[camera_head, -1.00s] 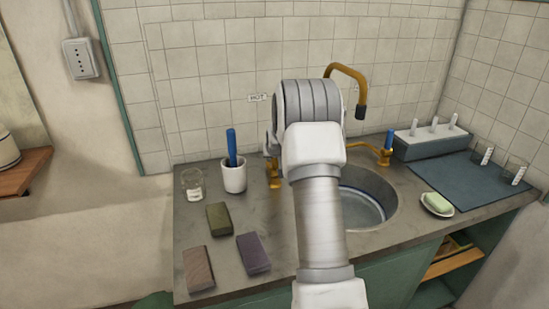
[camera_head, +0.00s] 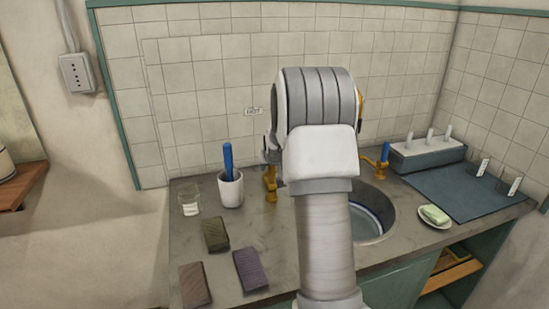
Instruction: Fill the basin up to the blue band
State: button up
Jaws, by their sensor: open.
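The round metal basin (camera_head: 384,212) is sunk in the grey counter; my arm covers its left part. A bluish band runs around its inner wall; I cannot tell the water level. The brass tap with a blue handle (camera_head: 384,155) stands behind the basin at right. The left brass tap (camera_head: 270,184) stands below the HOT label (camera_head: 254,112). The brass spout (camera_head: 360,103) is almost wholly hidden by my arm. My gripper (camera_head: 269,150) shows only as a small grey part left of my arm, just above the left tap; it is open, and its fingertips are mostly hidden.
Right are a soap dish (camera_head: 434,217), a dark mat (camera_head: 462,192) and a grey rack (camera_head: 427,154). The tiled wall closes the back.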

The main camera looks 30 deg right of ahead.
jog(key=v, duration=1)
jog(key=shift+r, duration=0.2)
jog(key=shift+s+a, duration=0.1)
